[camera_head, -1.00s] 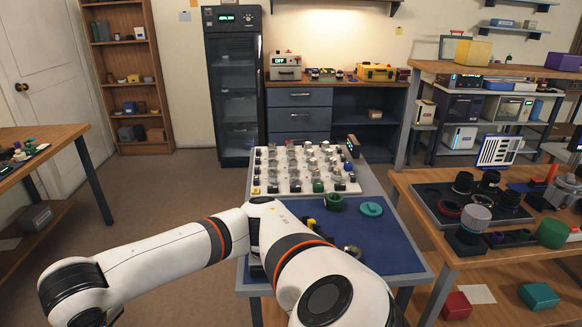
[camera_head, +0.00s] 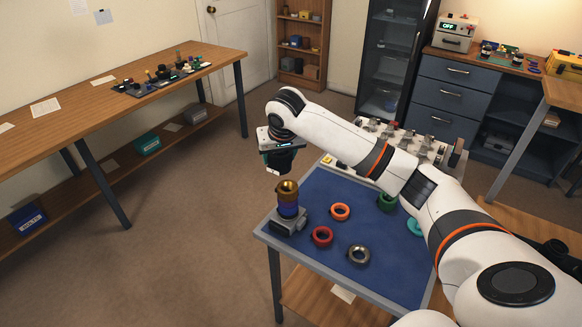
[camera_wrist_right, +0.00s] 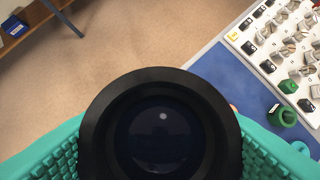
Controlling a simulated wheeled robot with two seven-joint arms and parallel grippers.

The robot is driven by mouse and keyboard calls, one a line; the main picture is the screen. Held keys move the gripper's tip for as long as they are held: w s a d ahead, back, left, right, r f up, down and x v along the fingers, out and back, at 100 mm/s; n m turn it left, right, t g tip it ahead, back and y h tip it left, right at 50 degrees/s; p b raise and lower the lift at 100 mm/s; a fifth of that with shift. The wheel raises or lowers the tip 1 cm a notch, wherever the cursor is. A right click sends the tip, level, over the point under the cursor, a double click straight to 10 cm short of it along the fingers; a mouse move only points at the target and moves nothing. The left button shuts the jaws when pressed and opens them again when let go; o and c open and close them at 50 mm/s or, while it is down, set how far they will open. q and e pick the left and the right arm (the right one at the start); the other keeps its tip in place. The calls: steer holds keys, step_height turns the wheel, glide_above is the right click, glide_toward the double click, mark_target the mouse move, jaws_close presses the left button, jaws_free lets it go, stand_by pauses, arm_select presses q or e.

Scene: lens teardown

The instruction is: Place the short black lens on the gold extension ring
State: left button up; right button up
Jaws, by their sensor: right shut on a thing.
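My right gripper (camera_head: 280,158) is shut on the short black lens (camera_wrist_right: 160,88), which fills the lower middle of the right wrist view between the teal finger pads. In the head view the gripper hangs in the air above and slightly left of the gold extension ring (camera_head: 288,187), with a clear gap between. The gold ring sits on top of an upright stack with a purple-blue section (camera_head: 288,206) on a grey base (camera_head: 289,224), at the left corner of the blue mat (camera_head: 325,274). My left gripper is not in view.
On the mat lie an orange ring (camera_head: 340,211), a red ring (camera_head: 322,237), a dark metallic ring (camera_head: 358,254) and a green ring (camera_head: 386,203). A white board (camera_wrist_right: 290,45) with several small parts lies behind. Open floor is to the left.

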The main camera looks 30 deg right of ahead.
steer(key=w+d+r+p, duration=0.1)
steer(key=d, duration=0.2)
steer(key=p, duration=0.1)
glide_above(286, 181)
steer(key=s, duration=0.2)
steer(key=shift+g, duration=0.3)
steer(key=f, duration=0.5)
steer(key=shift+w+a+f, duration=0.2)
steer(key=shift+a, duration=0.05)
steer(key=shift+f, duration=0.35)
step_height(286, 181, down, 3)
steer(key=shift+f+p, duration=0.1)
steer(key=shift+p, duration=0.55)
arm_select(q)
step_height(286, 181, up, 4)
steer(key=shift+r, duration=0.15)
arm_select(e)
steer(key=shift+f, duration=0.35)
steer(key=shift+f, duration=0.1)
steer(key=o, duration=1.1)
